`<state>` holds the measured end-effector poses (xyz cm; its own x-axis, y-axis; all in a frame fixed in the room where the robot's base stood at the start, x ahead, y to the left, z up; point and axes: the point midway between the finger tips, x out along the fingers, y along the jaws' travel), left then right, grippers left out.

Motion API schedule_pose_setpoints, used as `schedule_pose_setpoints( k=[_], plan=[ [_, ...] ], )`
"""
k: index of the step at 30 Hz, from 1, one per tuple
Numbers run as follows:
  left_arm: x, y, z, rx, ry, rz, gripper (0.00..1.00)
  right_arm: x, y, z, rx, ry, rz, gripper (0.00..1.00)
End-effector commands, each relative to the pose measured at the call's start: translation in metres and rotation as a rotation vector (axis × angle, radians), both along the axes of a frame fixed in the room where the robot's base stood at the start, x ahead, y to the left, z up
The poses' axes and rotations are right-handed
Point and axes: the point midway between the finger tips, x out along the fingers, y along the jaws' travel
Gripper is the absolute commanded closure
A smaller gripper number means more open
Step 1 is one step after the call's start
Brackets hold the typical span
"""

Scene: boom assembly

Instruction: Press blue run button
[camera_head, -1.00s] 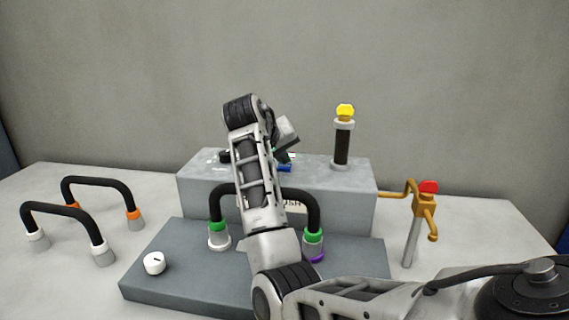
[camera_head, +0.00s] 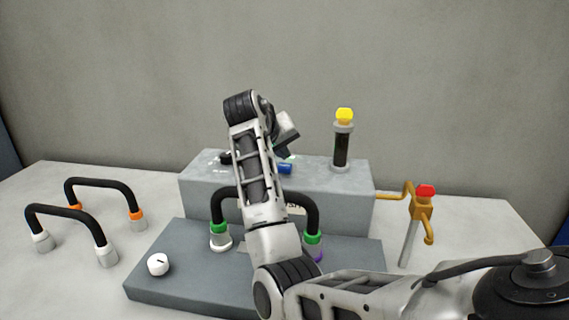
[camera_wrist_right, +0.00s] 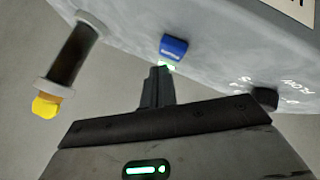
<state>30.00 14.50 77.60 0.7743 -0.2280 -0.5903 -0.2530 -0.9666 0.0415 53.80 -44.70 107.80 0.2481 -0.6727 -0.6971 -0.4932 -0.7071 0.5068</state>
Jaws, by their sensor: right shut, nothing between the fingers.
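The blue run button (camera_head: 286,169) is on top of the grey box, right of my right forearm. It also shows in the right wrist view (camera_wrist_right: 173,47), just beyond the fingertips. My right gripper (camera_head: 283,154) is over the box top, tilted down, close to the button. In the right wrist view its fingers (camera_wrist_right: 160,71) are together and empty. A small green glow shows between the fingertips and the button. I cannot tell whether they touch; a narrow gap seems to show. My left gripper is not in view.
A dark post with a yellow cap (camera_head: 343,132) stands on the box to the right. A black knob (camera_wrist_right: 265,98) is on the box. A black handle with green collars (camera_head: 313,205), a white dial (camera_head: 158,264) and an orange valve with a red top (camera_head: 425,191) are nearby.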

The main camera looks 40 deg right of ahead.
Motion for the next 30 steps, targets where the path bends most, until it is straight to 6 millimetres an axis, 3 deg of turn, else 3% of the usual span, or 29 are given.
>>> schedule_pose_setpoints(
  k=[5,15,22,30],
  plan=[
    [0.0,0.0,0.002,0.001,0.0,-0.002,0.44,0.0,0.0,0.003,0.0,0.0,0.0,1.0],
    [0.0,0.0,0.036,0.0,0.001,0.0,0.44,0.0,0.0,0.032,0.0,0.0,0.0,1.0],
    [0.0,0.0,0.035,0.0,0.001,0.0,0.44,0.0,0.0,0.049,-0.001,0.0,0.0,1.0],
    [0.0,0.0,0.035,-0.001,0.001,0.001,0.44,0.0,0.0,0.05,-0.001,0.001,0.0,1.0]
  ],
)
